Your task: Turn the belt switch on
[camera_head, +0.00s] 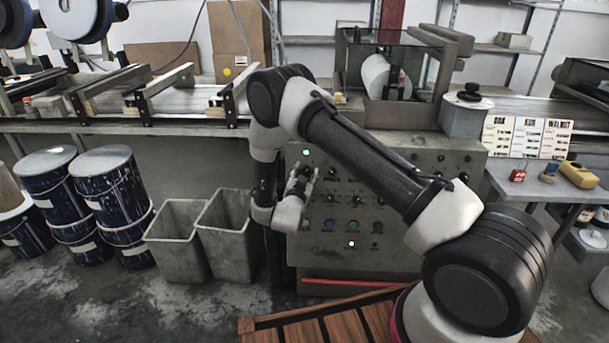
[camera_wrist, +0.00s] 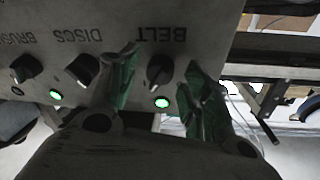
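The belt switch (camera_wrist: 160,71) is a dark knob with a pale pointer line, under the upside-down word BELT on the grey control panel (camera_wrist: 205,20). A green lamp (camera_wrist: 162,102) beside it is lit. My gripper (camera_wrist: 161,62) is open, with one greenish finger on each side of the belt knob; I cannot tell whether either touches it. In the head view my gripper (camera_head: 302,181) is at the left part of the panel front (camera_head: 440,208), and hides the belt knob there. A green lamp (camera_head: 306,152) glows just above it.
The discs knob (camera_wrist: 83,69), with a lit green lamp (camera_wrist: 55,95), and the brush knob (camera_wrist: 27,67) sit close by on the panel. Two grey bins (camera_head: 178,240) stand left of my gripper. A wooden slatted platform (camera_head: 345,328) lies in front of the panel.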

